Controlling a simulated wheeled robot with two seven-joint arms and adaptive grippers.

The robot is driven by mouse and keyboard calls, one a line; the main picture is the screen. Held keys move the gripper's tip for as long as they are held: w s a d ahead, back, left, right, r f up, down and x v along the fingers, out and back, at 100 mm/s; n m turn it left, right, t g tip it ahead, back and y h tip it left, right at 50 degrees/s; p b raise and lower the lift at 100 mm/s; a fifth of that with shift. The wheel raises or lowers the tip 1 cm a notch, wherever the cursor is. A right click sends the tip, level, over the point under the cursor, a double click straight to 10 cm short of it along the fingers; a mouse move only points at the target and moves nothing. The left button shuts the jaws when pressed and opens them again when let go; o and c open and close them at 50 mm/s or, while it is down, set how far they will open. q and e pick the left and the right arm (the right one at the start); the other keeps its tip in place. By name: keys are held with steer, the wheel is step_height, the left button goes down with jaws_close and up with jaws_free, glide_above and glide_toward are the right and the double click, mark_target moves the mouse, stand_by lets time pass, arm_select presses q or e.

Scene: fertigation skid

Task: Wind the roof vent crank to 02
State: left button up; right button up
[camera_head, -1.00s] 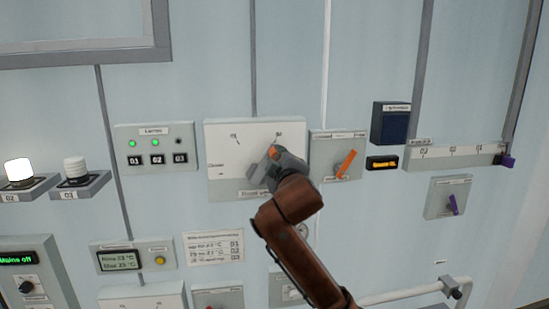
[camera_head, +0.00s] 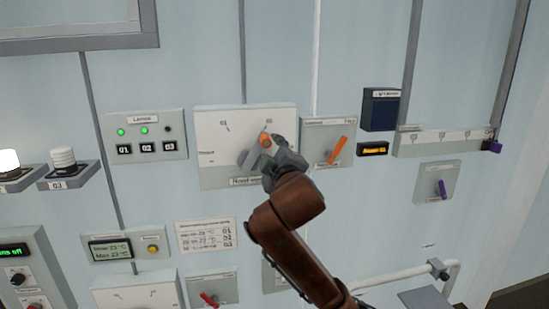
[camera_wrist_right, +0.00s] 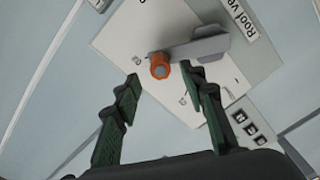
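The roof vent panel (camera_head: 215,171) is a white dial plate on the wall. Its grey crank arm (camera_head: 249,158) carries an orange knob (camera_head: 265,140) up and to the right, below the upper-right scale mark (camera_head: 268,122), whose digits are too small to read surely. My right gripper (camera_head: 273,150) is in front of the knob and hides part of the dial. In the wrist view my right gripper (camera_wrist_right: 163,80) is open; the orange knob (camera_wrist_right: 159,66) stands between and just beyond its fingertips, with no clear contact. The crank arm (camera_wrist_right: 205,47) extends right there. My left gripper is not in view.
A lamp box (camera_head: 147,132) is left of the panel, two of its lamps lit green. A switch with an orange lever (camera_head: 337,151) sits close on the right. A thermometer box (camera_head: 111,249) and a label plate (camera_head: 205,236) are below. Wall pipes run vertically behind.

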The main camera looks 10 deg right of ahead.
steer(key=s, duration=0.6)
steer(key=shift+d, duration=0.25)
steer(key=shift+w+f, duration=0.1)
